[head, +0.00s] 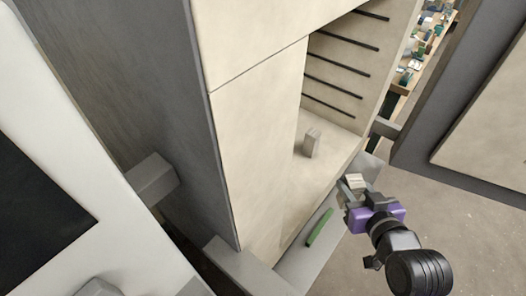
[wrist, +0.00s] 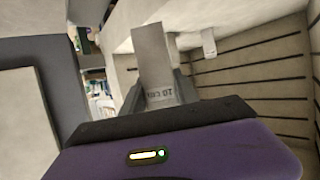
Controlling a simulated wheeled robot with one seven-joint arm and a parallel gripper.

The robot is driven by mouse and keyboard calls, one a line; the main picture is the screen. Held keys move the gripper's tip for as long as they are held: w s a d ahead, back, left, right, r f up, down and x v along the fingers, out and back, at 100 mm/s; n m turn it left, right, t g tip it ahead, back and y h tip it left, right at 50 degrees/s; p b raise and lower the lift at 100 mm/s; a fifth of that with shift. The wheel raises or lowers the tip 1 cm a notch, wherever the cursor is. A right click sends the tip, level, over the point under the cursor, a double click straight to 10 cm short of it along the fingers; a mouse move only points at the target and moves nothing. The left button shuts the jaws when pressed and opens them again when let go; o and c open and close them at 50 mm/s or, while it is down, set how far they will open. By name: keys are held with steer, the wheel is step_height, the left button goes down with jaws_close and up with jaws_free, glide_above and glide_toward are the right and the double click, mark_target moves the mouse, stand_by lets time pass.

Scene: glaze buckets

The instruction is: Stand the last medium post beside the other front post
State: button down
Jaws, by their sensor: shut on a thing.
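My gripper (head: 350,186), with its purple body, is at the open front of the kiln-like chamber in the head view. It is shut on a pale post (wrist: 157,62), which stands out from the fingers in the wrist view and bears dark lettering near its base. The held post also shows as a small pale block (head: 355,181) in the head view. Another grey post (head: 312,143) stands upright on the chamber floor, further in than my gripper. It also shows in the wrist view (wrist: 208,42), right of the held post and apart from it.
The chamber's cream wall (head: 265,155) hides part of its inside in the head view. Dark grooves line the inner wall (wrist: 255,95). A green bar (head: 320,227) lies on the grey ledge below the opening. A dark-framed panel (head: 480,130) stands at right. Shelves with small items are behind.

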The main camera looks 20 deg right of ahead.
steer(key=shift+s+d+r, duration=0.1)
steer(key=shift+s+d, duration=0.05)
steer(key=shift+d, duration=0.15)
steer(key=shift+w+r, duration=0.15)
steer(key=shift+w, duration=0.05)
steer(key=w+a+p, duration=0.1)
steer(key=w+a, duration=1)
steer(key=w, duration=0.4)
step_height(320, 180, down, 6)
steer(key=shift+a+r, duration=0.1)
steer(key=shift+w+a+f, duration=0.15)
steer(key=shift+w+f, duration=0.1)
steer(key=shift+f, duration=0.3)
